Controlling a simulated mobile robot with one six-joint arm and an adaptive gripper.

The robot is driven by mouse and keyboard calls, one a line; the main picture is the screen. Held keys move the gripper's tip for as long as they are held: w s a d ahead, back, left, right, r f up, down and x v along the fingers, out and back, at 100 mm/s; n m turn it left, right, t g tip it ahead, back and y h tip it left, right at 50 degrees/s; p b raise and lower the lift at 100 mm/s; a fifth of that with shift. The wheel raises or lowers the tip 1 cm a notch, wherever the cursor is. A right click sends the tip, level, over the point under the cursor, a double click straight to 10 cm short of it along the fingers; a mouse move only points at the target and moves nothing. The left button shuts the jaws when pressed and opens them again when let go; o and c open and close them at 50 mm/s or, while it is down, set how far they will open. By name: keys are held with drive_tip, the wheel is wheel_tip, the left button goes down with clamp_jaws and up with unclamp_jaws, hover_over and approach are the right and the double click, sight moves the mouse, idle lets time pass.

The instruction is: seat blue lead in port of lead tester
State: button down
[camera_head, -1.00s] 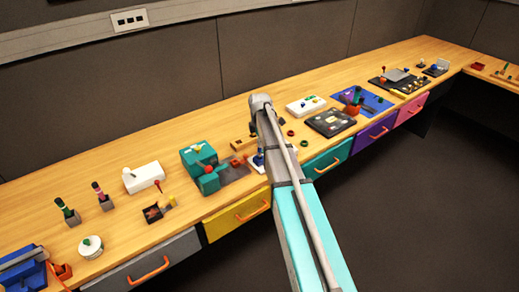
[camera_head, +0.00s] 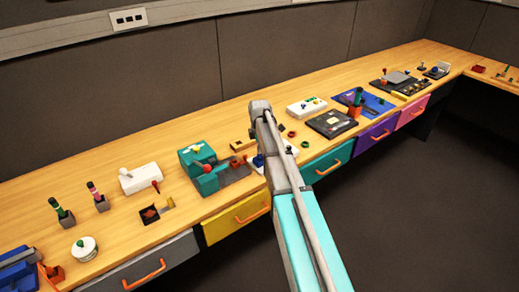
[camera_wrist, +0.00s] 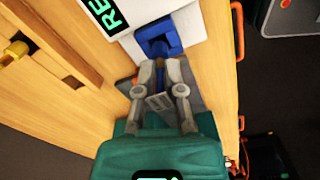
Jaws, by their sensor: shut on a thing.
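The lead tester (camera_wrist: 178,22) is a white box with a dark display (camera_wrist: 103,14) showing green letters, cut off at the top of the wrist view. On its near side is a blue block-shaped port (camera_wrist: 157,37). My gripper (camera_wrist: 161,82) is shut on the blue lead (camera_wrist: 172,69), whose small dark-blue part shows between the fingers. The lead points at the port and lies very close to it. I cannot tell whether its tip is inside. In the head view my arm hides most of the tester and the gripper; a blue part (camera_head: 258,160) shows beside the arm.
A wooden tray (camera_wrist: 62,52) with a yellow knob (camera_wrist: 13,52) lies left of the tester in the wrist view. In the head view a teal machine (camera_head: 196,157) stands left of my arm, and a black panel (camera_head: 331,123) lies to the right. Drawers with orange handles line the bench front.

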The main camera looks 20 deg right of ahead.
drive_tip(key=c, duration=0.8)
unclamp_jaws()
drive_tip(key=shift+o, duration=0.2)
drive_tip(key=shift+r, duration=0.15)
wheel_tip(320, 180, up, 12)
drive_tip(key=p, duration=1.2)
drive_tip(key=s+a+m, duration=0.3)
drive_tip(key=s+m, duration=0.2)
drive_tip(key=s, duration=0.4)
drive_tip(key=s+a+m, duration=0.4)
drive_tip(key=s+m, duration=0.2)
drive_tip(key=s, duration=0.3)
drive_tip(key=s+a+m, duration=0.4)
drive_tip(key=s+m, duration=0.2)
drive_tip(key=s, duration=0.3)
drive_tip(key=shift+s, duration=0.15)
